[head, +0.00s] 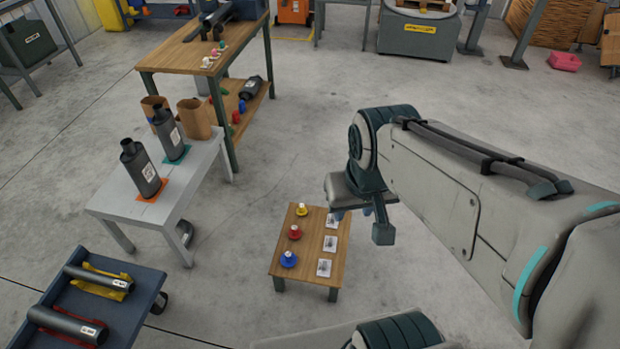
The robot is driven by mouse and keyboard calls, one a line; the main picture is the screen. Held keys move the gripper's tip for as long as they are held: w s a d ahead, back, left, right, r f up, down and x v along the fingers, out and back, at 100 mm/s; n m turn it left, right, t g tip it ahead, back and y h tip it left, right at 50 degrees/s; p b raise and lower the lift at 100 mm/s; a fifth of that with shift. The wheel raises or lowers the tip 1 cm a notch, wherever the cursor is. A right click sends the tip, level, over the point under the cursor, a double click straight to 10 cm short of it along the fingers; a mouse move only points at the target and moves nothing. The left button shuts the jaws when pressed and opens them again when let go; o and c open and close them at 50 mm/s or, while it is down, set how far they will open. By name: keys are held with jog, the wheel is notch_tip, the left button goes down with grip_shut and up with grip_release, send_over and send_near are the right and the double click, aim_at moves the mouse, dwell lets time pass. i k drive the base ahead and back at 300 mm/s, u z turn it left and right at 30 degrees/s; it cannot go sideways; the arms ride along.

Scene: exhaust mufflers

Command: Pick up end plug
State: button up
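Three small plug-like pieces stand in a column on the left side of a low wooden table (310,262): a yellow one (302,210) at the back, a red one (294,232) in the middle and a blue one (289,259) at the front. I cannot tell which is the end plug. My gripper (352,213) hangs at the table's back right in the picture, apart from the plugs. Its fingers are small and partly hidden by my wrist, so its opening is unclear. I see nothing held in it.
Three white printed cards (330,243) lie on the low table's right side. A grey bench (122,205) at left carries two dark mufflers and brown containers. A blue cart (128,315) holds dark tubes. A wooden workbench (180,59) stands behind. Floor around the low table is clear.

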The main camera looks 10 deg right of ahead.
aim_at(301, 211)
jog(key=u, duration=0.8)
jog(key=k, duration=1.1)
jog(key=u, duration=1.1)
jog(key=i, duration=1.5)
jog(key=z, duration=0.9)
jog(key=i, duration=1.05)
jog(key=z, duration=1.65)
jog(key=i, duration=0.55)
jog(key=z, duration=0.45)
